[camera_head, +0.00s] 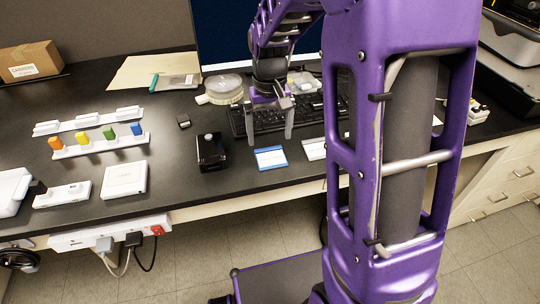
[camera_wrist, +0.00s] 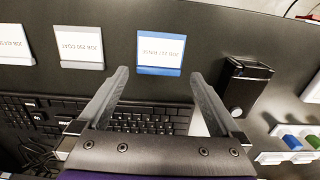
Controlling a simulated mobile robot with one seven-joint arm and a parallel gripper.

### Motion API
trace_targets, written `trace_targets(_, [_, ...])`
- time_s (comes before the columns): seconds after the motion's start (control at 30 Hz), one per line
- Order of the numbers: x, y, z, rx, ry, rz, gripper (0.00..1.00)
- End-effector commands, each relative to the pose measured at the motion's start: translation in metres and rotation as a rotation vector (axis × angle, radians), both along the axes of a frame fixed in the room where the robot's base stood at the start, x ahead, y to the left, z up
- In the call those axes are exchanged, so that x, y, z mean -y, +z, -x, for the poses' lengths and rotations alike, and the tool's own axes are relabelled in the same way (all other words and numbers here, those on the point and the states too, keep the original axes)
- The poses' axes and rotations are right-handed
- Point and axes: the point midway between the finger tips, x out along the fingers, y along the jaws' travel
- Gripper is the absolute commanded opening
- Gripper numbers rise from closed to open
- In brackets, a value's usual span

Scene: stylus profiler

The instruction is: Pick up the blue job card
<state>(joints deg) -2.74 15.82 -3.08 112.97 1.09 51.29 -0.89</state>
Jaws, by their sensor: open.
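The blue job card (camera_head: 270,157) lies on the dark bench in front of the keyboard, near the front edge. In the wrist view the blue job card (camera_wrist: 160,53) is a white card with a blue border, ahead of the fingertips and between their lines. My gripper (camera_head: 270,138) is open and empty, above the bench by the card. Its two fingers also show in the wrist view (camera_wrist: 158,78), spread apart. They do not appear to touch the card; their exact height is hard to tell.
A white-grey card (camera_wrist: 78,48) lies beside the blue one, with another at the picture's edge. A black box-shaped device (camera_head: 210,150) stands left of the card. The keyboard (camera_head: 300,112) lies behind. Vial racks (camera_head: 100,146) and white boxes sit farther left.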

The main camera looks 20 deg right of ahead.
Motion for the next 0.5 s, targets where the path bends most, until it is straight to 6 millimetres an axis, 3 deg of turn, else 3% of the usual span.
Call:
trace_targets(0.33, [0.001,-0.044,0.002,-0.002,0.0,0.0,1.0])
trace_targets(0.5, [0.001,-0.053,0.001,0.0,0.0,0.0,1.0])
